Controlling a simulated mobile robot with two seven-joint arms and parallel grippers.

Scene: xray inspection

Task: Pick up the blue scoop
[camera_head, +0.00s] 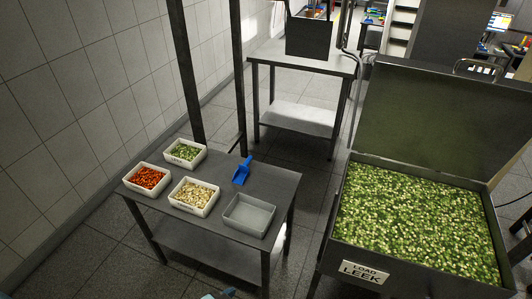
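The blue scoop (242,171) lies on the dark metal table (262,180), near its back edge and right of the middle. Its handle points to the back and its wider end to the front. Nothing touches it from above. Neither of my grippers can be made out in the head view. A small blue and grey piece shows at the bottom edge, too cut off to identify.
White containers of green pieces (185,152), orange pieces (147,178) and pale pieces (194,195) share the table with an empty grey tray (249,215). A large open bin (343,242) labelled LOAD LEEK stands right. A dark post (187,70) rises behind the table.

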